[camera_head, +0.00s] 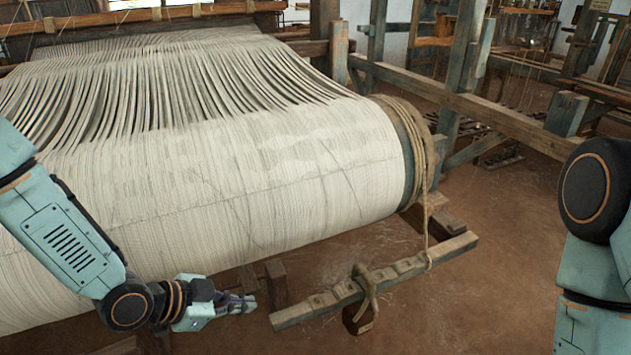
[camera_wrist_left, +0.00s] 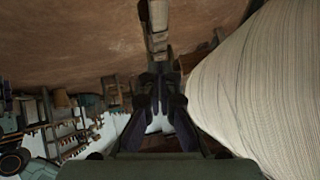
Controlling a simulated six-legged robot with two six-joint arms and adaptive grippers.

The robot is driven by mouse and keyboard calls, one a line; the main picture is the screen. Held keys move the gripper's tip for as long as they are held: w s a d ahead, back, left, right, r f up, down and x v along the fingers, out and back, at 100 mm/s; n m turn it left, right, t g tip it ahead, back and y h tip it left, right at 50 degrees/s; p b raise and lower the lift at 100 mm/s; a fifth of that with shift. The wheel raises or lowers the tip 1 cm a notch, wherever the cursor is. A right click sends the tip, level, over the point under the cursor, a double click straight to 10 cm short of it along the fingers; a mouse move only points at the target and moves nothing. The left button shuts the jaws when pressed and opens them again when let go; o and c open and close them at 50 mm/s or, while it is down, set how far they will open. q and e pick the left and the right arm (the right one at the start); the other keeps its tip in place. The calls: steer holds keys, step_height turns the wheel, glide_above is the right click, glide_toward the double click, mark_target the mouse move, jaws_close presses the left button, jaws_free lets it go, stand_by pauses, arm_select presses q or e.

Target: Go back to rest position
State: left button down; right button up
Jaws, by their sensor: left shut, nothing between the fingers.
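My left gripper (camera_head: 243,303) is shut and empty, low in front of the big roll of pale warp threads (camera_head: 270,190). Its fingers point right, toward the near end of a notched wooden lever (camera_head: 390,278), with a gap between them in the head view. In the left wrist view the dark fingers (camera_wrist_left: 160,90) show in the middle, with the lever (camera_wrist_left: 158,30) beyond their tips and the roll (camera_wrist_left: 265,80) on the right. My right arm stands at the right edge of the head view; its gripper is out of the picture.
A rope (camera_head: 429,190) runs from the roll's end down to the lever. A dark weight (camera_head: 360,315) hangs from the lever on a loop. Wooden loom beams (camera_head: 470,105) stand behind. The brown floor (camera_head: 490,260) right of the lever is clear.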

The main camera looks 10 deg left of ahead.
arm_select(q)
steer(key=s+a+f+n+g+y, duration=0.1)
steer(key=s+f+n+g+y, duration=0.2)
steer(key=s, duration=1)
steer(key=s+a+f+n+g+y, duration=0.1)
steer(key=s+f+n+g+y, duration=0.2)
steer(key=s+f+n, duration=0.6)
steer(key=s+g, duration=0.1)
steer(key=s, duration=0.3)
steer(key=shift+n+y, duration=0.3)
steer(key=shift+y, duration=0.1)
steer(key=shift+a, duration=0.1)
